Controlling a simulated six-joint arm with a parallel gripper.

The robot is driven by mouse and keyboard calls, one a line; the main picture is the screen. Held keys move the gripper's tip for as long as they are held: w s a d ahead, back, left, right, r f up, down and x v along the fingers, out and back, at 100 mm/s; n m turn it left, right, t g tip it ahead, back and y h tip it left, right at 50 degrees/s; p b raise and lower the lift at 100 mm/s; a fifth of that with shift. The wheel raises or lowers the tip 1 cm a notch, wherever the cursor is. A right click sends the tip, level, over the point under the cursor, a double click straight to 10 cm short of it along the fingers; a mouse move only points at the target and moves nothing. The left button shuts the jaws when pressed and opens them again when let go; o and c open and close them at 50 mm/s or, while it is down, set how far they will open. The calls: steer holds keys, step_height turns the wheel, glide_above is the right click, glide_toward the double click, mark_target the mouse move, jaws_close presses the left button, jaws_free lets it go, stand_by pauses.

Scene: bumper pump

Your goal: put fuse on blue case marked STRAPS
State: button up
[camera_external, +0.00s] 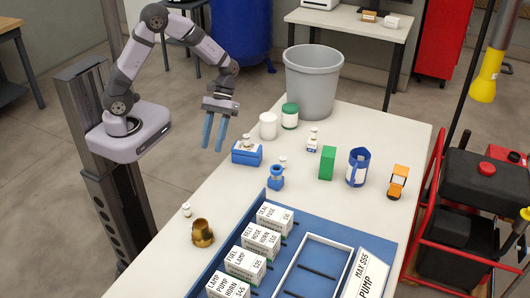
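My gripper (214,145) hangs in the air to the left of the table's edge, with its two blue fingers pointing down and apart. Nothing shows between them. A small blue case (247,158) with a pale label stands on the table to the right of my gripper; its lettering is too small to read. A small white piece (247,140) shows at the top of the case. I cannot tell which thing is the fuse. Small white pieces stand left of the brass cup (186,210), near the blue fitting (283,162) and in the middle (313,134).
A blue tray (335,228) with several labelled white boxes (246,265) and a "MAX $65 PUMP" sign lies at the front. A grey bin (312,80), green block (326,163), blue cylinder (357,167) and orange piece (398,181) stand on the table. The table's left front is mostly clear.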

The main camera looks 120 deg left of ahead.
steer(key=s+d+m+y, duration=0.2)
steer(key=d+m+y, duration=0.1)
steer(key=d+m, duration=0.3)
steer(key=s+d+m+y, duration=0.3)
steer(key=d+m, duration=0.4)
steer(key=m, duration=0.3)
steer(key=shift+s+r+g+y, duration=0.25)
steer(key=shift+g+y, duration=0.05)
steer(key=shift+y, duration=0.4)
steer(key=shift+r, duration=0.1)
steer(key=shift+r+p, duration=0.95)
steer(key=shift+p, duration=0.15)
